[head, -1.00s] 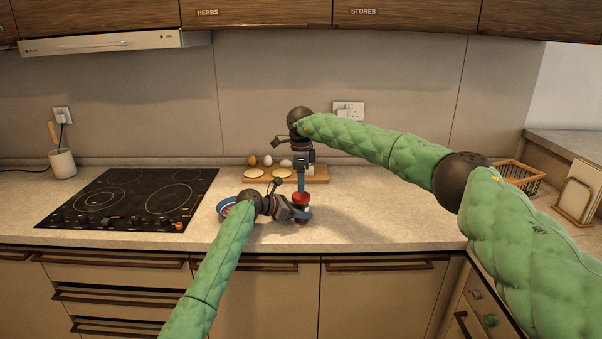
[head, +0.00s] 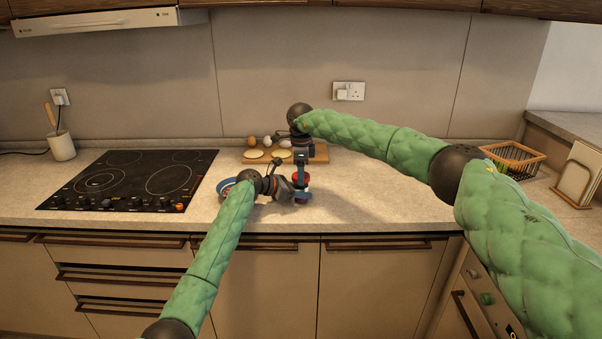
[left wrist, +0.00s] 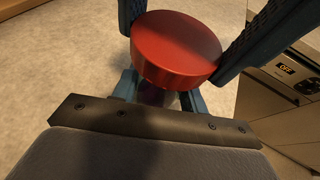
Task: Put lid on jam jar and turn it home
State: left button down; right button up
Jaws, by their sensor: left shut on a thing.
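The red lid (left wrist: 175,48) is at the top of the jam jar (left wrist: 157,95), whose dark side shows just below it; I cannot tell how fully it is seated. In the head view the lid (head: 302,177) shows small between my grippers. My left gripper (head: 302,196) is shut on the jar from the left; its fingers show below the lid in the left wrist view. My right gripper (head: 301,172) points down from above. In the left wrist view its blue fingers stand on either side of the lid; whether they press on it is unclear.
A blue-rimmed bowl (head: 226,187) lies partly hidden behind my left wrist. A wooden board (head: 320,154) with eggs and pale rounds is behind. The black hob (head: 130,180) is left, a wire basket (head: 513,160) far right. The counter (head: 390,200) to the right is clear.

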jog(key=m, duration=0.6)
jog(key=shift+m, duration=0.4)
jog(key=o, duration=1.1)
jog(key=shift+r, duration=2.25)
jog(key=shift+c, duration=0.4)
